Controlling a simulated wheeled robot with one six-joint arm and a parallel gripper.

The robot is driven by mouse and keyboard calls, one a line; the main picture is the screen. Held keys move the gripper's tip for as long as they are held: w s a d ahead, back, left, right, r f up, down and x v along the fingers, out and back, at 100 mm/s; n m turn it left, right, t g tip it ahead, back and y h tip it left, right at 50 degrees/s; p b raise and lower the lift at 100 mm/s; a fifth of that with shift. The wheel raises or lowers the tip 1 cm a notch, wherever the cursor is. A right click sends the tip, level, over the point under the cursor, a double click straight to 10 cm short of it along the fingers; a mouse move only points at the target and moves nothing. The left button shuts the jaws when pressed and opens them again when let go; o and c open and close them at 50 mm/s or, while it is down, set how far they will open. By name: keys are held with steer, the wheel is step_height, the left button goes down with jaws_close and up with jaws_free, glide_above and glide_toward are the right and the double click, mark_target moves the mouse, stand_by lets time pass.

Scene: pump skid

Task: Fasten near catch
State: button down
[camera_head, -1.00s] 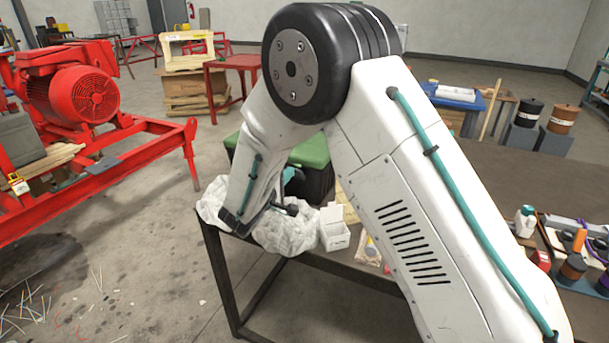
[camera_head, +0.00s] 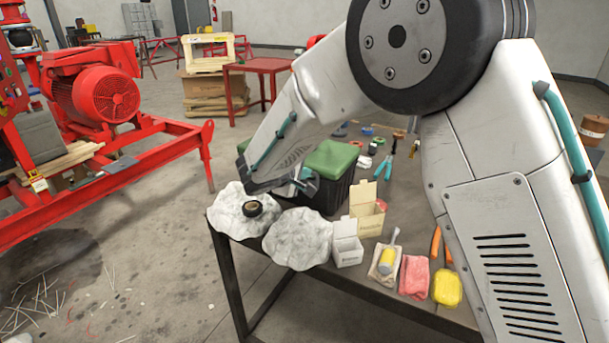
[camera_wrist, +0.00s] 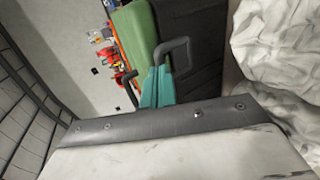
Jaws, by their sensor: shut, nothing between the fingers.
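The box (camera_head: 325,198) is a black case with a green lid (camera_head: 330,160); it stands on the bench, its lid lying closed as far as I can see. My gripper (camera_head: 303,183) is at its near left side, partly hidden behind my wrist. In the wrist view, the teal fingers of my gripper (camera_wrist: 156,84) are shut and empty, beside the box's black wall (camera_wrist: 205,50) and the edge of its green lid (camera_wrist: 145,35). I cannot make out the near catch; my wrist and fingers cover that side.
Crumpled white cloths (camera_head: 298,240) lie in front of the box, one with a dark ring (camera_head: 252,208) on it. Small open cartons (camera_head: 367,212), a pink cloth (camera_head: 414,276) and a yellow sponge (camera_head: 447,289) line the near bench edge. Pliers (camera_head: 386,166) and tapes lie behind.

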steer(key=shift+r, duration=0.6)
steer(key=shift+s+a+r, duration=0.15)
steer(key=shift+s+r, duration=0.05)
steer(key=r+v, duration=0.1)
steer(key=v, duration=1.2)
steer(key=shift+r, duration=0.2)
steer(key=shift+w, duration=0.15)
